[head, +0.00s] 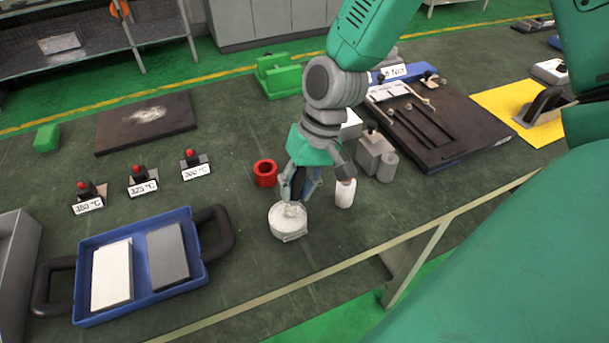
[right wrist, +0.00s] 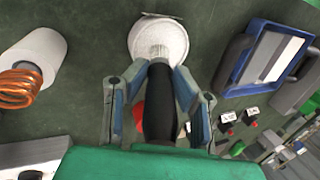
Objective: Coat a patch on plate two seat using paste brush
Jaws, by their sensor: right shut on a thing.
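My right gripper (head: 297,190) is shut on the paste brush and points down over a round white paste pot (head: 287,222) near the table's front edge. In the right wrist view the brush's black handle (right wrist: 160,105) is between the fingers, and its pale head (right wrist: 158,52) is at the white paste in the pot (right wrist: 172,35). Whether the bristles touch the paste is hard to tell. A dark flat plate (head: 120,132) at the back left carries a whitish smear (head: 150,114). I cannot tell which surface is the plate two seat. My left gripper is not in view.
A red ring-shaped cup (head: 265,170) and a white cylinder (head: 345,194) stand close by the gripper. A blue tray (head: 140,304) holds a white and a grey slab. Temperature-labelled buttons (head: 138,178) stand behind it. A black board with rods (head: 470,125) lies right.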

